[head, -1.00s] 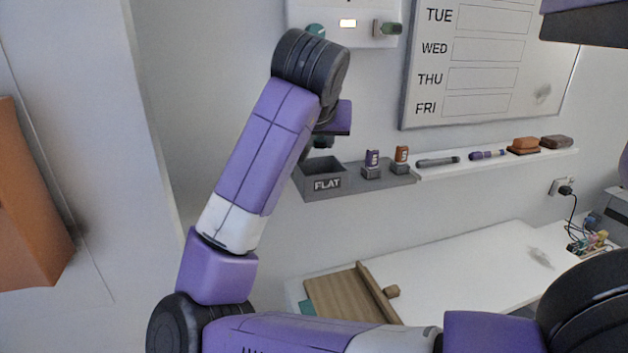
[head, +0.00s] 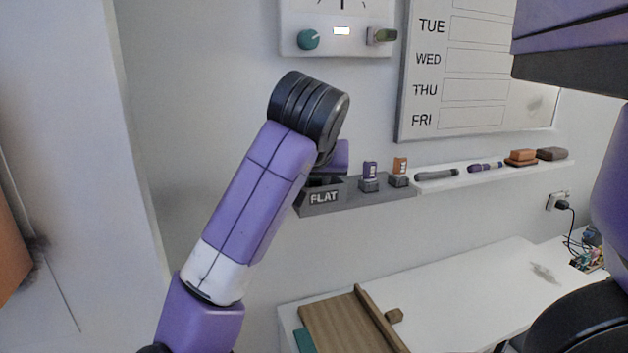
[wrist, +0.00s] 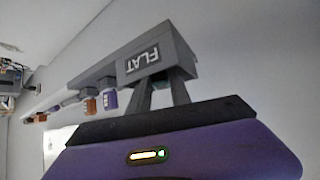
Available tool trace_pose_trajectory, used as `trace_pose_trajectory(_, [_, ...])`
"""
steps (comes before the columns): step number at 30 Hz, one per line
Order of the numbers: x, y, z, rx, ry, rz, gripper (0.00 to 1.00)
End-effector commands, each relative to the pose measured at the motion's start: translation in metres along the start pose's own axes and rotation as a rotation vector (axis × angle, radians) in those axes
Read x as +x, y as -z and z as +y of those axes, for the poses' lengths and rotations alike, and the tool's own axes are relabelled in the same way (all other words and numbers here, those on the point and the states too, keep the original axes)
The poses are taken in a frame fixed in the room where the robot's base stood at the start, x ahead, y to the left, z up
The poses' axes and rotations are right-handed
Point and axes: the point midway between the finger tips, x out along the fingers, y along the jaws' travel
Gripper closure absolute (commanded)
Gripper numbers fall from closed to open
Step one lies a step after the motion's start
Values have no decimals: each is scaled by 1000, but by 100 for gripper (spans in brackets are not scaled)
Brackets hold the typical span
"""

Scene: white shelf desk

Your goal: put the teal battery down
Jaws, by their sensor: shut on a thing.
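My gripper (wrist: 164,92) shows in the wrist view with its two dark fingers reaching into the open top of the grey box marked FLAT (wrist: 146,58). In the head view the same FLAT box (head: 324,198) is at the left end of the wall ledge, with my purple gripper body just above it, partly behind my wrist. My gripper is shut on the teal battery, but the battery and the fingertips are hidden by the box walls. I cannot tell whether the battery touches the box floor.
Right of the box, a purple battery (head: 370,170) and an orange battery (head: 400,166) stand upright in grey holders. Markers and erasers lie on the white ledge (head: 500,167). A wall unit with a teal knob (head: 308,39) hangs above. The white desk (head: 460,290) below is mostly clear.

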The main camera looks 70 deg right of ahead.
Motion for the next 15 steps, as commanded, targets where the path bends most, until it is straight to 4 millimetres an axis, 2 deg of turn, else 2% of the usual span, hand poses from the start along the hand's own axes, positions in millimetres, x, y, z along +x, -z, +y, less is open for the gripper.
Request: trace_pose_trajectory(15, [10, -12, 0, 0, -1, -9, 100])
